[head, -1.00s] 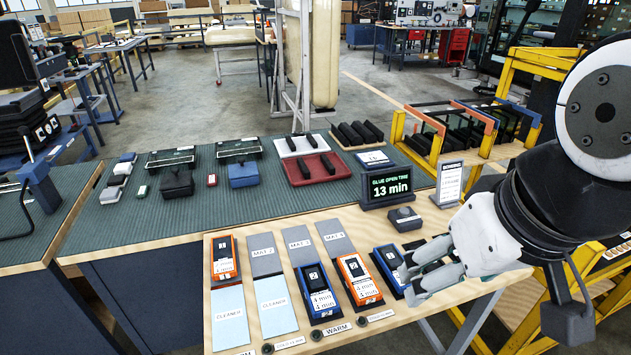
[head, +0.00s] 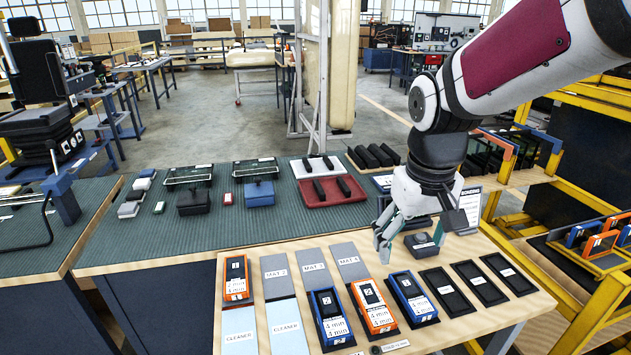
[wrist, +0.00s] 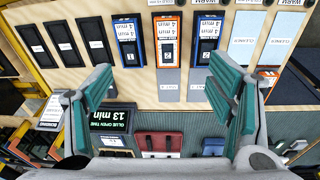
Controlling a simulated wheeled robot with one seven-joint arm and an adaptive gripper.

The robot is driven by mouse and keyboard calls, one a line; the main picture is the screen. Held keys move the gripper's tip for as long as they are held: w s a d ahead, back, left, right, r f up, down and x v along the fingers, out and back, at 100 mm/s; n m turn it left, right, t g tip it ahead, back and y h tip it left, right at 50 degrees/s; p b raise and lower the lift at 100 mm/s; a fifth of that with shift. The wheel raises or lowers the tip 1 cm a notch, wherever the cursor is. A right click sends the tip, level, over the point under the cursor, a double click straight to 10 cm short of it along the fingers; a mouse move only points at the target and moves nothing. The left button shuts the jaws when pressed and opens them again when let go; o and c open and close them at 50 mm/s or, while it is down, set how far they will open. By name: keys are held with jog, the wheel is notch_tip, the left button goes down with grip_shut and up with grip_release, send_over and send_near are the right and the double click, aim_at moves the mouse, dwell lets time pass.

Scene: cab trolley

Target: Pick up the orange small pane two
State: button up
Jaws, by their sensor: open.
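Two orange-framed pieces with dark centres and "4 min" print lie on the front table. One (head: 372,305) lies between two blue ones, and its number looks like 2. The other (head: 236,280) lies at the far left, and its number looks like 1. The middle orange piece also shows in the wrist view (wrist: 168,40), upside down, ahead of my fingers. The left orange one is partly covered by a finger there. My gripper (head: 384,246) is open and empty, above the table behind the middle orange and right blue pieces.
Blue pieces (head: 328,318) (head: 412,298) flank the middle orange one closely. Empty black trays (head: 447,290) lie to the right. Grey mats and pale cleaner sheets (head: 284,326) lie left. A yellow rack (head: 580,300) holds orange and blue frames.

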jog(key=w+f+g, duration=0.2)
jog(key=w+f, duration=0.8)
jog(key=f, duration=0.2)
send_over(373, 301)
jog(key=shift+n+y, duration=0.3)
jog(key=shift+n, duration=0.1)
jog(key=f, duration=0.8)
jog(key=shift+w+d+f, duration=0.15)
jog(key=shift+w+d, duration=0.1)
jog(key=shift+d, duration=0.05)
jog(key=f, duration=0.4)
jog(key=shift+s+a+f, duration=0.3)
jog(key=shift+s+a, duration=0.05)
jog(key=shift+f, duration=0.45)
jog(key=c, duration=1.4)
jog(key=shift+r, duration=0.1)
